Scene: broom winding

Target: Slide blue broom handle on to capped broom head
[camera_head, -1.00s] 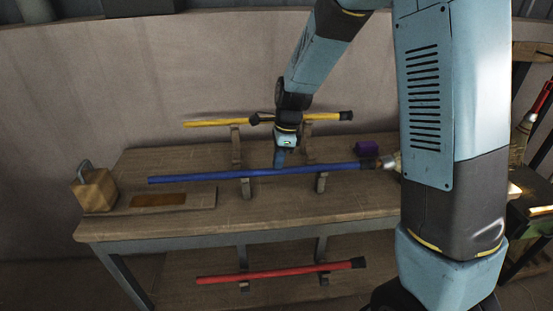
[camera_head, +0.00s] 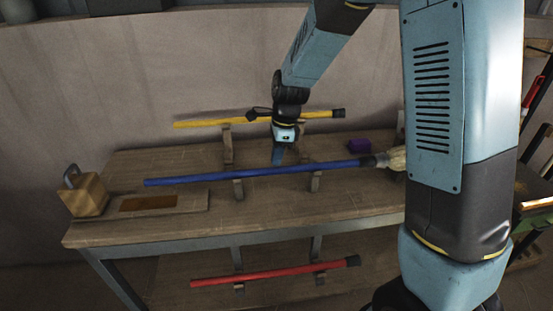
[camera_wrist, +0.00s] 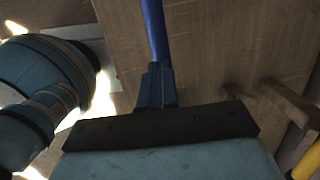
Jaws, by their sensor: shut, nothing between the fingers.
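The blue broom handle (camera_head: 255,174) lies across two wooden hooks on the bench, its dark right end (camera_head: 368,161) meeting the pale broom head (camera_head: 397,160). My arm partly hides the broom head, and I cannot tell how far the handle sits in it. My gripper (camera_head: 278,158) points down at the handle's far side, just right of its middle. Its fingers are shut with nothing between them. In the wrist view, the blue handle (camera_wrist: 154,30) runs up from the tips of my gripper (camera_wrist: 155,75). Whether they touch is unclear.
A yellow handle (camera_head: 200,123) lies on the hooks behind my gripper. A red handle (camera_head: 270,273) lies on a lower shelf. A wooden block with a metal loop (camera_head: 83,195) stands at the bench's left end.

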